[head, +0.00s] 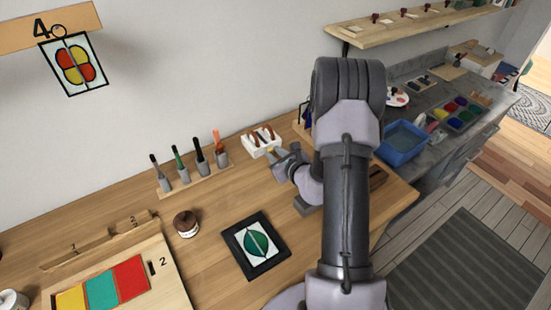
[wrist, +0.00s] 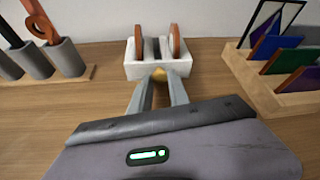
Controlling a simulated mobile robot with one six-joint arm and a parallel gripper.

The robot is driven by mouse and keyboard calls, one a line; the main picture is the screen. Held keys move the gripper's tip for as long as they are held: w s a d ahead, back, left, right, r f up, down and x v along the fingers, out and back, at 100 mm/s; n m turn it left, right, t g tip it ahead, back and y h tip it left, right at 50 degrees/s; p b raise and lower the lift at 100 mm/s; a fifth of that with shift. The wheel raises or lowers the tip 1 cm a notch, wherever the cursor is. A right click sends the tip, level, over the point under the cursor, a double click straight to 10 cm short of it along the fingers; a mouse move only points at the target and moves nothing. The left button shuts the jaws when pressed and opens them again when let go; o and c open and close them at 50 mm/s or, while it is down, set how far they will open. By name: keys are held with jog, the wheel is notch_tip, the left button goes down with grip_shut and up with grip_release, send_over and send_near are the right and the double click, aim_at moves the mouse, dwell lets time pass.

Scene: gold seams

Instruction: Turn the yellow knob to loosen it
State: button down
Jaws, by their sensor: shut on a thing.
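The yellow knob (wrist: 159,74) is on the near face of a small white block (wrist: 133,70) that holds upright brown discs. In the wrist view my gripper (wrist: 158,78) reaches straight to it, with its two fingertips closed around the knob's sides. The fingers hide part of the knob. In the head view the white block (head: 256,151) stands on the wooden table near the wall, and my gripper (head: 274,155) is at its near side. The knob is too small there to make out clearly.
Grey cups with tools (wrist: 66,56) stand on a strip left of the block. A wooden rack with coloured panels (wrist: 268,92) is to the right. A framed leaf panel (head: 256,243) and a small brown-topped jar (head: 186,223) lie nearer on the table.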

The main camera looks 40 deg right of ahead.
jog(key=shift+f+n+h+b, duration=0.15)
jog(key=shift+n+h+b, duration=0.25)
jog(key=shift+b, duration=0.05)
dwell(0.4)
jog(key=c, duration=1.5)
grip_release()
jog(key=p+v, duration=0.2)
jog(key=v, duration=0.9)
jog(key=shift+s+a+r, duration=0.1)
jog(key=shift+s+r, duration=0.05)
jog(key=shift+r, duration=0.05)
jog(key=p+v, duration=0.5)
jog(key=p, duration=0.3)
jog(key=shift+r+p, duration=0.2)
jog(key=shift+p, duration=0.15)
jog(key=shift+s+a+p, duration=0.1)
jog(key=shift+s+p, duration=0.2)
jog(key=shift+p, duration=0.05)
jog(key=shift+s+f, duration=0.1)
jog(key=shift+s, duration=0.15)
